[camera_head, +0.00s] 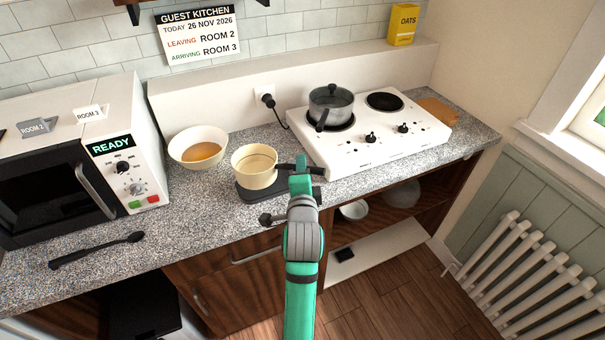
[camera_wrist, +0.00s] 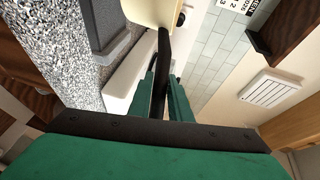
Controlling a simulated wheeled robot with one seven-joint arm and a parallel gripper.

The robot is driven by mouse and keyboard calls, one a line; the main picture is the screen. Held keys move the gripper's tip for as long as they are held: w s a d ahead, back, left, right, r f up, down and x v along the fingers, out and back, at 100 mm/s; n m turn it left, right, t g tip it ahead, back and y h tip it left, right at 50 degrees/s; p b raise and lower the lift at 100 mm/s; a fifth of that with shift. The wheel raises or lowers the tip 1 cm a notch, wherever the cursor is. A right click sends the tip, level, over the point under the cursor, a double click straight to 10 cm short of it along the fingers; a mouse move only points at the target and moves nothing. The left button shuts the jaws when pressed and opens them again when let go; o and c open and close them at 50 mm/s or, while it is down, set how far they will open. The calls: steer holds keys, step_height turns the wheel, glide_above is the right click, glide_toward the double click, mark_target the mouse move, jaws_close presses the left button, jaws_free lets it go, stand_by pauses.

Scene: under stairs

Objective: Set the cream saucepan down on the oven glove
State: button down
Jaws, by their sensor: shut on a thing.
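The cream saucepan (camera_head: 254,168) is upright at the middle of the counter, with its dark handle (camera_wrist: 164,52) pointing right in the head view. My gripper (camera_head: 301,178) is shut on that handle; the wrist view shows it between my green fingers (camera_wrist: 163,98). The pan overlaps a dark grey slab (camera_head: 245,193); I cannot tell whether it touches it or hangs just above. The slab also shows in the wrist view (camera_wrist: 107,35). A tan, flat thing (camera_head: 438,110) lies right of the hob, partly hidden by it; it may be the oven glove, but I cannot tell surely.
The white hob (camera_head: 370,150) carries a grey lidded pot (camera_head: 331,104) on its left plate. A cream bowl (camera_head: 198,147) stands left of the saucepan, near the microwave (camera_head: 75,165). A black spoon (camera_head: 95,250) lies at the front left. The counter (camera_head: 195,215) is clear between them.

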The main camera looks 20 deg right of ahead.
steer(key=shift+w+d+f, duration=0.15)
steer(key=shift+f, duration=0.15)
steer(key=f, duration=0.3)
steer(key=shift+w+d+f, duration=0.15)
steer(key=shift+d+f, duration=0.15)
steer(key=c, duration=1.7)
jaws_free()
steer(key=shift+o, duration=0.3)
steer(key=shift+a, duration=0.1)
steer(key=v, duration=1.2)
steer(key=shift+a, duration=0.15)
